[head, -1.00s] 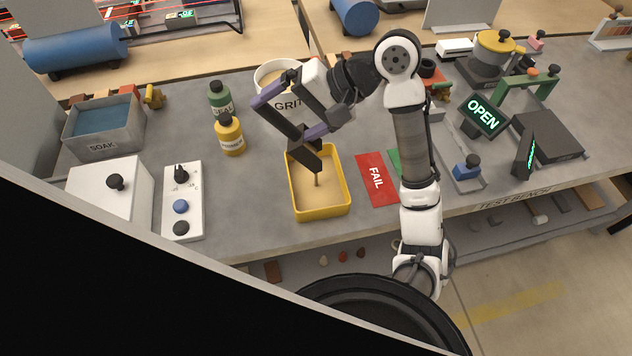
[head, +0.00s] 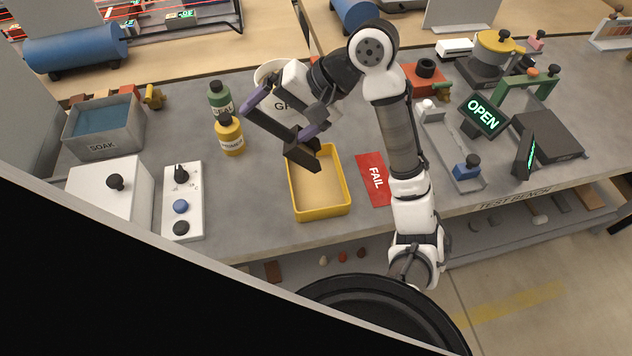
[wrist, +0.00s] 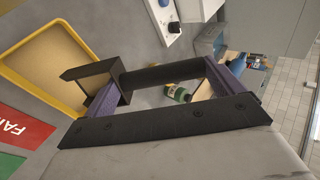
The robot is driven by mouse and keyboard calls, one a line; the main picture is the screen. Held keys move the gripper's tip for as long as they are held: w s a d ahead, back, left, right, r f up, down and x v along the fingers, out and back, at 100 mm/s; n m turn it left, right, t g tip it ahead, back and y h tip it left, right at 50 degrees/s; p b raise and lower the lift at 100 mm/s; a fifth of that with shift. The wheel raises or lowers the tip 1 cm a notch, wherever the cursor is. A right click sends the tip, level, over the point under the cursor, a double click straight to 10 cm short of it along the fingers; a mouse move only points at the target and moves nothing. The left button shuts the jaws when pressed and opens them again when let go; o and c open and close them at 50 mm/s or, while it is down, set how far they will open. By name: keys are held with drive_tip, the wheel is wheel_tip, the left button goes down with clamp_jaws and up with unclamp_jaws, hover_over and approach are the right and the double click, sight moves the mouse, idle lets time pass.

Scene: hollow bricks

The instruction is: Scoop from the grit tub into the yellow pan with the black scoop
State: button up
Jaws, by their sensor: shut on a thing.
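The black scoop (head: 302,153) is held in my gripper (head: 279,122), which is shut on its dark handle. The scoop's box-shaped head is tilted above the far left part of the yellow pan (head: 321,213). The pan stands on the bench with a tan floor or layer inside. The white grit tub (head: 266,72) stands behind my gripper, which hides much of it. In the wrist view the scoop head (wrist: 88,72) is beside the pan's yellow rim (wrist: 62,28). Tan shows within the scoop's outline; I cannot tell whether it is grit.
A yellow bottle (head: 229,136) and a green bottle (head: 219,99) stand left of the tub. A red FAIL card (head: 375,178) lies right of the pan. A white control box (head: 182,205) is left of it. Bare bench lies between the control box and pan.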

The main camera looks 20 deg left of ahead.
drive_tip(key=shift+s+a, duration=0.1)
drive_tip(key=shift+a, duration=0.05)
drive_tip(key=shift+s+a+f+t+h, duration=0.25)
drive_tip(key=shift+a+f+h, duration=0.2)
drive_tip(key=shift+a+h, duration=0.2)
drive_tip(key=shift+s+a+f+t+h, duration=0.15)
drive_tip(key=shift+a+f+t+h, duration=0.1)
drive_tip(key=shift+a+f+h, duration=0.35)
drive_tip(key=shift+h, duration=0.25)
drive_tip(key=shift+s+a+f, duration=0.1)
drive_tip(key=a+f+h, duration=0.1)
drive_tip(key=a+f+t+h, duration=0.1)
drive_tip(key=shift+s+f+h, duration=0.3)
drive_tip(key=shift+s, duration=0.05)
drive_tip(key=shift+s+a+f+t+h, duration=0.15)
drive_tip(key=shift+a+f+t+h, duration=0.2)
drive_tip(key=shift+f+h, duration=0.4)
drive_tip(key=shift+s+a+f+t+h, duration=0.1)
drive_tip(key=shift+a+f+t+h, duration=0.2)
drive_tip(key=shift+f+h, duration=0.45)
